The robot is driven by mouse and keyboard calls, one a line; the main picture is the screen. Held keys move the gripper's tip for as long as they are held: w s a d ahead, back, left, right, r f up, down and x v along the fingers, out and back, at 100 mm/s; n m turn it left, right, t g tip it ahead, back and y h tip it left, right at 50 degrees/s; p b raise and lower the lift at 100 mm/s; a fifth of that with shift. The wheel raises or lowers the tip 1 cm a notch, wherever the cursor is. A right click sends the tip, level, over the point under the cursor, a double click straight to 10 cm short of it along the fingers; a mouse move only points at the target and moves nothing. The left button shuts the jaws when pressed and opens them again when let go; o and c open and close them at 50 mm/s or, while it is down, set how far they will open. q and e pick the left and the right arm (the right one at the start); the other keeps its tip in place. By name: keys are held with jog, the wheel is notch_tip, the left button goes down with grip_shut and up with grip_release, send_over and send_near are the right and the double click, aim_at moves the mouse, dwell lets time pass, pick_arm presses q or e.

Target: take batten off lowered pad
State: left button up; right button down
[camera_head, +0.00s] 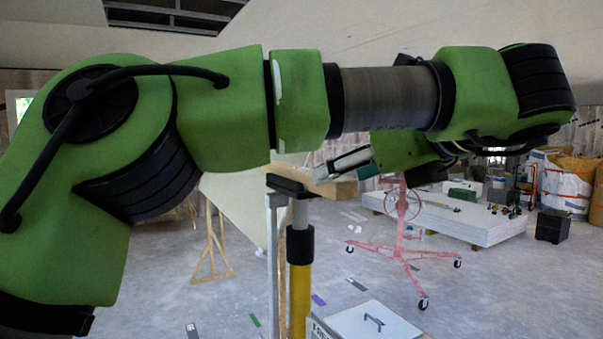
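A short stretch of pale wooden batten (340,189) shows below the middle of the view, with its left end at the dark pad (290,186). The pad tops a support with a grey rod and a yellow pole (299,298). I cannot tell whether the batten rests on the pad or is just above it. My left arm spans the view from the left and folds back at the right. My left gripper (345,163) is at the batten, with one pale finger along its upper side. The other finger is hidden, so its grip is unclear. My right gripper is out of view.
A red wheeled stand (403,253) is behind, to the right. A stack of white panels (465,221) holds small tools. A wooden trestle (212,248) stands at left, and a white box (368,322) with a handle is at the front. Grey floor lies open between.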

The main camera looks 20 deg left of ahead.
aim_at(300, 176)
pick_arm(q)
jog(key=shift+w+a+r+p, duration=0.1)
jog(key=shift+w+a+p, duration=0.45)
jog(key=shift+p, duration=0.4)
jog(key=p+x, duration=0.1)
jog(key=x, duration=0.2)
jog(key=shift+a+f, duration=0.15)
jog(key=shift+f, duration=0.1)
jog(key=shift+c, duration=0.4)
jog(key=shift+s+d+r, duration=0.1)
jog(key=shift+d, duration=0.15)
jog(key=c, duration=1.2)
jog(key=shift+c, duration=0.2)
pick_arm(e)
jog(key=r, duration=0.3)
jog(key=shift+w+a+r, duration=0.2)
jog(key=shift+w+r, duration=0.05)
pick_arm(q)
jog(key=shift+a, duration=0.1)
